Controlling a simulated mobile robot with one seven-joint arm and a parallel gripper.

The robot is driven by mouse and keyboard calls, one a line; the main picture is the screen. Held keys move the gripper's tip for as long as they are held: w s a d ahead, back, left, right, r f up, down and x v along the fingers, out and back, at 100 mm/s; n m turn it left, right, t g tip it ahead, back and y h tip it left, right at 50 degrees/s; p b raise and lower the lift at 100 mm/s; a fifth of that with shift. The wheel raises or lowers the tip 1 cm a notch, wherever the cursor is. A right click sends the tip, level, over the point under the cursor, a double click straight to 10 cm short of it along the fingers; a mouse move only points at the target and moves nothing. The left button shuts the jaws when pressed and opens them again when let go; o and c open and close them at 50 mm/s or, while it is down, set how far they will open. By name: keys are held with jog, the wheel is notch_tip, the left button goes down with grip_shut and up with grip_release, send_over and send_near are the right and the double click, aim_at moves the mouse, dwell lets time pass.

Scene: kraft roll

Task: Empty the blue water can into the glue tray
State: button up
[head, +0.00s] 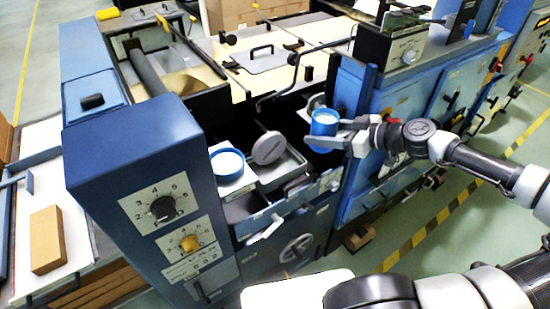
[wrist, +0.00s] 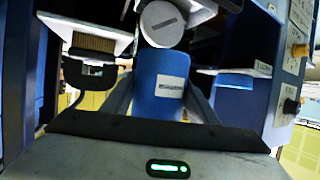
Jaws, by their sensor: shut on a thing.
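The blue can (head: 325,122) is held by my gripper (head: 328,139), which comes in from the right. The can stands about upright in the head view, its pale round top facing up. In the wrist view the blue can (wrist: 160,88) sits between the two fingers and shows a small white label. A shallow grey tray (head: 287,172), which looks like the glue tray, lies left of and below the can, in the machine's opening. The can is apart from it. The tray's inside is partly hidden by a grey round disc (head: 268,148).
A second blue round container (head: 228,164) with a white top stands on a pale ledge left of the tray. The blue control housing (head: 140,160) rises left of it. A blue machine post (head: 350,95) stands close by my gripper. A bent dark bar (head: 285,97) is behind the tray.

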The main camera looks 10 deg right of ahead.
jog(key=shift+r, duration=0.25)
jog(key=shift+w+a+r+h+p, duration=0.1)
jog(key=shift+a+r+h+p, duration=0.15)
jog(key=shift+p, duration=0.8)
jog(key=shift+w+a+r+g+h+p, duration=0.2)
jog(key=shift+g+h+p, duration=0.4)
jog(key=shift+p, duration=0.4)
jog(key=shift+w+a+f+g+h, duration=0.2)
jog(key=shift+a+f+g+h, duration=0.1)
jog(key=shift+f+g+h, duration=0.3)
jog(key=shift+r+n, duration=0.1)
jog(key=shift+n, duration=0.2)
jog(key=shift+d, duration=0.1)
jog(key=shift+a+f, duration=0.2)
jog(key=shift+f+h, duration=0.2)
jog(key=shift+h, duration=0.05)
jog(key=shift+w+f, duration=0.15)
